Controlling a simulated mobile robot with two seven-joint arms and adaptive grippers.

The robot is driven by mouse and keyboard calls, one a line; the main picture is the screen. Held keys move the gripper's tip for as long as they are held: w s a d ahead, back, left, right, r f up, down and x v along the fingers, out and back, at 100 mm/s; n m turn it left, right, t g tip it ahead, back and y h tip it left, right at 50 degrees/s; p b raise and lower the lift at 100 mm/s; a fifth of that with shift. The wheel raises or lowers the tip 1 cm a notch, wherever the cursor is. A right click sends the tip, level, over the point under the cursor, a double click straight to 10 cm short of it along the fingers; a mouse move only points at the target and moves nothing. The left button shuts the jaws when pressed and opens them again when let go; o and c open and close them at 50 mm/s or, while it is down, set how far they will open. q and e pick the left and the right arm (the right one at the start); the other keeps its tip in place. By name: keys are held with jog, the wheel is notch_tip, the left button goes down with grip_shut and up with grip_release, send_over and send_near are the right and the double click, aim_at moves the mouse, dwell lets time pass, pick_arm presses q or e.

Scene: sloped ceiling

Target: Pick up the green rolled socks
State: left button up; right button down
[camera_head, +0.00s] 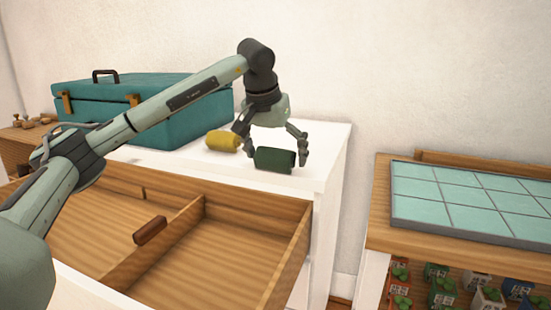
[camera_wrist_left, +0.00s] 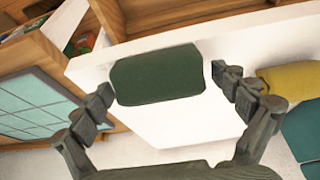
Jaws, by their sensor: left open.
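The green rolled socks (camera_head: 275,159) lie on the white top of the dresser, near its right end. My left gripper (camera_head: 276,153) is over them from above, open, with one finger on either side. In the left wrist view the green socks (camera_wrist_left: 157,75) sit between the two spread fingertips of my left gripper (camera_wrist_left: 165,88). A gap shows on the right side; on the left the fingertip is very close, and I cannot tell whether it touches. My right gripper is not in view.
Yellow rolled socks (camera_head: 223,141) lie just left of the gripper. A teal toolbox (camera_head: 185,112) stands behind them. An open wooden drawer (camera_head: 235,210) juts out in front. A low table with a teal tiled top (camera_head: 470,196) stands right, across a gap.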

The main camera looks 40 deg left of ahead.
pick_arm(q)
jog(key=c, duration=1.1)
jog(key=shift+c, duration=0.5)
jog(key=shift+r, duration=0.2)
